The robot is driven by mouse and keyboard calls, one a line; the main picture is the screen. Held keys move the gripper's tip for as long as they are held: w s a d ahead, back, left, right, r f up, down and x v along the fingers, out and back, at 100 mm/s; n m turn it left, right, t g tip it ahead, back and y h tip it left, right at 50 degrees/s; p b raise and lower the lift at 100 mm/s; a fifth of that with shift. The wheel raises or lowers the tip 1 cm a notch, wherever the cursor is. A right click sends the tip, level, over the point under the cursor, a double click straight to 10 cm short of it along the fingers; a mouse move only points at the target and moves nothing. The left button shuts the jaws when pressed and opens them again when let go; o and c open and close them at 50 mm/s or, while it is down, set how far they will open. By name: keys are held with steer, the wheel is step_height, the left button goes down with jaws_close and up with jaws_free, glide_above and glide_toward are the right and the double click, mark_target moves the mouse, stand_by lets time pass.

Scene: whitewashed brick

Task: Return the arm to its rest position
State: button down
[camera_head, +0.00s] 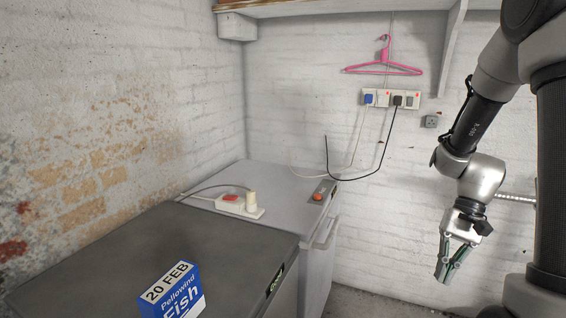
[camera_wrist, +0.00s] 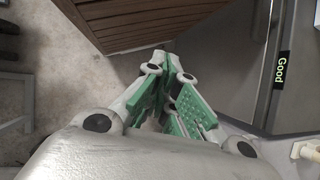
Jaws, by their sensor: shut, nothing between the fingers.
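My gripper (camera_head: 447,278) hangs at the right in the head view, fingers pointing down. It is to the right of the grey cabinet and apart from it. In the wrist view my gripper (camera_wrist: 168,58) shows its green-padded fingers meeting at the tips, shut with nothing between them. My arm comes down from the upper right, bent at the elbow and wrist. No held object shows.
A dark-topped appliance (camera_head: 105,262) bears a blue fish box (camera_head: 172,292). Behind it stands a grey cabinet (camera_head: 285,184) with a power strip (camera_head: 240,207). A pink hanger (camera_head: 383,68) and wall sockets (camera_head: 391,98) are on the brick wall. Wooden slats (camera_wrist: 120,22) show below my gripper.

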steer(key=s+r+n+t+h, duration=0.2)
steer(key=s+r+t, duration=0.2)
steer(key=r, duration=0.5)
steer(key=s+r+n+t+h, duration=0.2)
steer(key=s+r+n+t, duration=0.1)
steer(key=r, duration=0.7)
steer(key=shift+s+d+n+t+h, duration=0.15)
steer(key=shift+s+n+t+h, duration=0.2)
steer(key=shift+t, duration=0.45)
